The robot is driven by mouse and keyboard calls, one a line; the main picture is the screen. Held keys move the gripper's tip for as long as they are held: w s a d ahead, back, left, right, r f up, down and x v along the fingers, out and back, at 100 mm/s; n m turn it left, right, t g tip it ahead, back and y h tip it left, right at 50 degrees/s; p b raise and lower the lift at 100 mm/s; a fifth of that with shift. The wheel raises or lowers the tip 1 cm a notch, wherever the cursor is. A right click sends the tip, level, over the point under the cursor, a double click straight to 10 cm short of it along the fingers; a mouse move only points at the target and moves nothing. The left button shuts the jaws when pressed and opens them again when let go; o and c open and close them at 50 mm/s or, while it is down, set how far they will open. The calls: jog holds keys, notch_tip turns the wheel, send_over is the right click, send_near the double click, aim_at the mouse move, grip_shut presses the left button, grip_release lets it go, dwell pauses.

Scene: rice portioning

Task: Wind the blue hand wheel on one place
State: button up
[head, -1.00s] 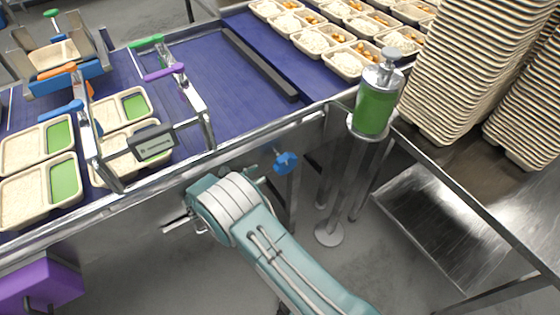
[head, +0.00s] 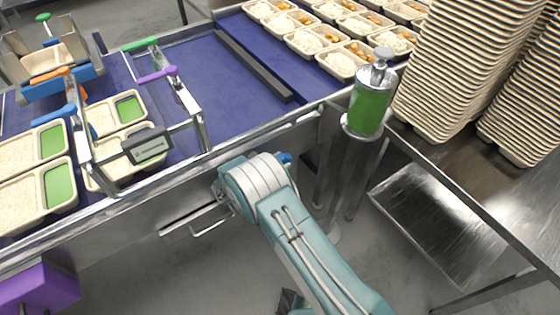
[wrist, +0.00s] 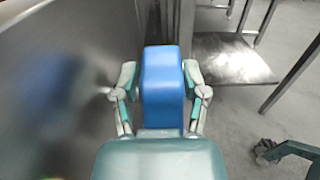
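The blue hand wheel (wrist: 162,88) fills the middle of the wrist view, seen close and nearly edge-on. My gripper (wrist: 160,90) has one finger on each side of it. A narrow gap shows at the left finger; at the right finger I cannot tell whether it touches. In the head view only a small piece of the blue hand wheel (head: 285,158) shows past my wrist, below the conveyor's edge. My fingers are hidden there behind my arm.
The conveyor's steel side (head: 190,190) runs close along the left of my gripper. A green-filled dispenser (head: 369,105) stands on a post to the right. A steel table (head: 470,185) bears tall tray stacks (head: 465,60). The floor below is open.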

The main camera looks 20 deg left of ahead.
grip_shut()
jog(key=shift+w+d+r+g+y, duration=0.1)
jog(key=shift+w+r+g+y, duration=0.1)
jog(key=shift+g+y, duration=0.55)
jog(key=shift+w+f+g+y, duration=0.1)
jog(key=shift+f+g+y, duration=0.1)
jog(key=shift+g+y, duration=0.75)
jog(key=shift+o, duration=0.6)
grip_release()
jog(key=v, duration=0.4)
jog(key=shift+a, duration=0.3)
jog(key=s+a, duration=0.8)
jog(key=s, duration=0.1)
jog(key=shift+s, duration=0.3)
